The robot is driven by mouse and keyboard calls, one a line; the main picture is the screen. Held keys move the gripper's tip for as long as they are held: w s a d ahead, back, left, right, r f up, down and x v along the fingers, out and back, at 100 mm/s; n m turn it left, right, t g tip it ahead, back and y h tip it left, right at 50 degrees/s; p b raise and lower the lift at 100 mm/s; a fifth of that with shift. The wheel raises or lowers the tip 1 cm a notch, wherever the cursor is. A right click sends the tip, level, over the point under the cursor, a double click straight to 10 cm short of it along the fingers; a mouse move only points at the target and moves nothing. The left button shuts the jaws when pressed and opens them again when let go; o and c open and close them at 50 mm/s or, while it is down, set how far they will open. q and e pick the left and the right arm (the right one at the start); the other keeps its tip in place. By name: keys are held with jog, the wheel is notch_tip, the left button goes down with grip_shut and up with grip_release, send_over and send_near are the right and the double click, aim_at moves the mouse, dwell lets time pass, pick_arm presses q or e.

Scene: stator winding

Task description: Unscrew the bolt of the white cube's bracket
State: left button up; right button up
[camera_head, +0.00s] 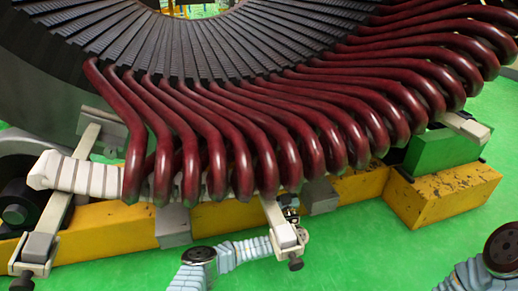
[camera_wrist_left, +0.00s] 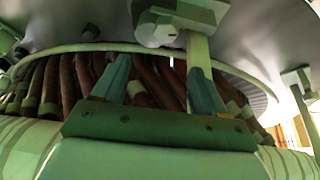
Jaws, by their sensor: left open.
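In the head view, a pale bracket (camera_head: 276,220) slopes down in front of the yellow beam, with a whitish block (camera_head: 283,236) near its lower end. A dark bolt (camera_head: 295,264) hangs below that end. My left gripper (camera_head: 291,214) is beside the bracket, small and partly hidden. In the left wrist view, my left gripper (camera_wrist_left: 158,64) has its two fingers apart with nothing gripped. A pale block with a faceted end (camera_wrist_left: 168,22) is just above the fingertips, and a bar (camera_wrist_left: 199,52) runs down from it behind the right finger. My right gripper is out of frame.
Dark red coil ends (camera_head: 270,150) of the stator overhang the work area. A second bracket (camera_head: 62,200) with a bolt stands at left. The yellow beam (camera_head: 110,235) and a green block (camera_head: 440,150) lie behind.

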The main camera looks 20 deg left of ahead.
pick_arm(q)
jog(key=b+x, duration=0.1)
jog(key=x, duration=0.3)
jog(key=b+x, duration=0.1)
jog(key=x, duration=0.4)
jog(key=a+b+x, duration=0.1)
jog(key=x, duration=0.4)
jog(key=shift+s+f, duration=0.1)
jog(key=shift+f, duration=0.2)
jog(key=shift+d, duration=0.1)
jog(key=shift+c, duration=0.3)
jog(key=c, duration=0.9)
jog(key=n+g+y, duration=0.1)
jog(key=n, duration=0.1)
jog(key=n+g+y, duration=0.1)
jog(key=n, duration=0.2)
jog(key=shift+c, duration=0.2)
jog(key=shift+s+n+g+y, duration=0.1)
jog(key=shift+n+g+y, duration=0.55)
jog(key=shift+n, duration=1.25)
jog(key=o, duration=1)
